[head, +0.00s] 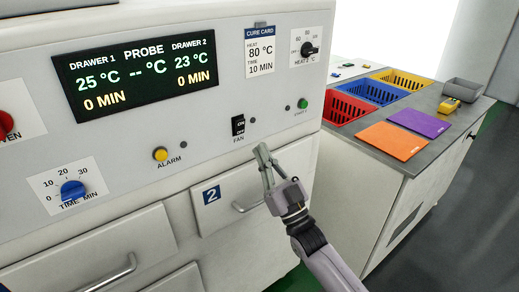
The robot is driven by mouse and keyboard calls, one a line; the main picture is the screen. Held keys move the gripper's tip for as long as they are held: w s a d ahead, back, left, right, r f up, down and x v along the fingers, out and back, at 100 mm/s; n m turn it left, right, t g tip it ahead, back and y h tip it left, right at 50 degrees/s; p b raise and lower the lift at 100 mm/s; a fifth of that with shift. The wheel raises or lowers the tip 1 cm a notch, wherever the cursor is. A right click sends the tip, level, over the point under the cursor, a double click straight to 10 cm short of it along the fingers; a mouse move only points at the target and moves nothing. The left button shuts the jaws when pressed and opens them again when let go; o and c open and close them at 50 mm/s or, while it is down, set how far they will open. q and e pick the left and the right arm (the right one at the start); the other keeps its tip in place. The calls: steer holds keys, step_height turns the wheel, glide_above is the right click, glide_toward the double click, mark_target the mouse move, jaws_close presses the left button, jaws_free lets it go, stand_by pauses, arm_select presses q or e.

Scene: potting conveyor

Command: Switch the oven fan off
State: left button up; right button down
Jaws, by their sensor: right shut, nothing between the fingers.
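The oven front (120,120) fills the left and middle of the head view. The fan switch (238,125) is a small black rocker marked ON, above the label FAN. Which way it is tipped is too small to tell. A small dark lamp (252,120) sits beside it. My right gripper (262,150) is shut and empty, its fingertips pointing up just below and to the right of the switch. I cannot tell whether it touches the panel. My left gripper is not in view.
The panel also holds a yellow alarm button (160,154), a blue time knob (73,190), a black heat knob (308,48) and a green start button (303,103). Drawer 2 (225,205) is below. Crates (347,108) and coloured mats (394,140) lie on the counter at right.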

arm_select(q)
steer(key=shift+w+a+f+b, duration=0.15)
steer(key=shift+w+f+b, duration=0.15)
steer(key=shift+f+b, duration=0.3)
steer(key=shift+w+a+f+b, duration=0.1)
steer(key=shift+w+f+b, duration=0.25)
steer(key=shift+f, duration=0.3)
arm_select(e)
steer(key=s+d+f, duration=0.2)
steer(key=s+f, duration=0.1)
steer(key=f, duration=0.4)
steer(key=shift+d+f, duration=0.15)
steer(key=shift+f, duration=0.1)
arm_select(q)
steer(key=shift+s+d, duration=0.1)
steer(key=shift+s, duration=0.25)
